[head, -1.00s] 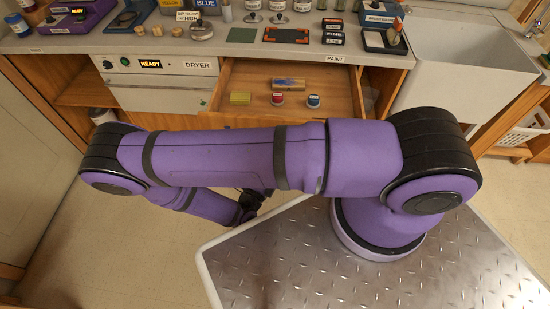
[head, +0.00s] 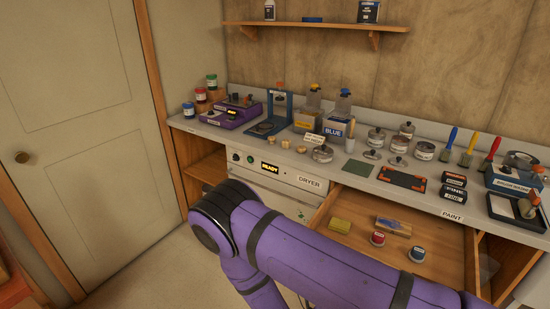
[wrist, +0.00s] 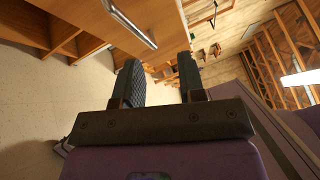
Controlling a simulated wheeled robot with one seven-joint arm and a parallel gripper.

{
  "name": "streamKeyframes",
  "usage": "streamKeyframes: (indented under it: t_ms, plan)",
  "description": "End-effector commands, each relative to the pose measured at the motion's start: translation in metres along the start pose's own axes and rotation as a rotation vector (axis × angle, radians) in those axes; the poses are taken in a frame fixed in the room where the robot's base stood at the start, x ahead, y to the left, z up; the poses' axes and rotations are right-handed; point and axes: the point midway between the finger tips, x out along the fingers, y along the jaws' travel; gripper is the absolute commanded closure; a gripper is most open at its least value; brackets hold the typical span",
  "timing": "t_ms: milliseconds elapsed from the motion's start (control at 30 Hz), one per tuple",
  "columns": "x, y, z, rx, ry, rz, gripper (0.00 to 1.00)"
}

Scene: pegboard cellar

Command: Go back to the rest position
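My gripper (wrist: 160,72) shows in the wrist view with its two dark ridged fingers apart and nothing between them. It is in the air, with the floor and wooden cabinet fronts beyond it. In the head view my purple arm crosses the lower middle, bent at a black joint at its left end. My gripper is hidden below the picture edge there.
The crowded counter (head: 345,183) runs behind. A door (head: 75,140) stands at left, with some clear floor before it.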

Motion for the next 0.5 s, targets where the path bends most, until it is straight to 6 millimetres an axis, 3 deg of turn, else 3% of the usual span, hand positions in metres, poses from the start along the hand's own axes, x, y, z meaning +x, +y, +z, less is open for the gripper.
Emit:
streamKeyframes:
  t_ms: [200,500]
  plan:
    - [0.006,-0.051,0.035,0.227,0.222,0.039,0.63]
    - [0.022,-0.121,0.067,0.536,0.518,0.061,0.63]
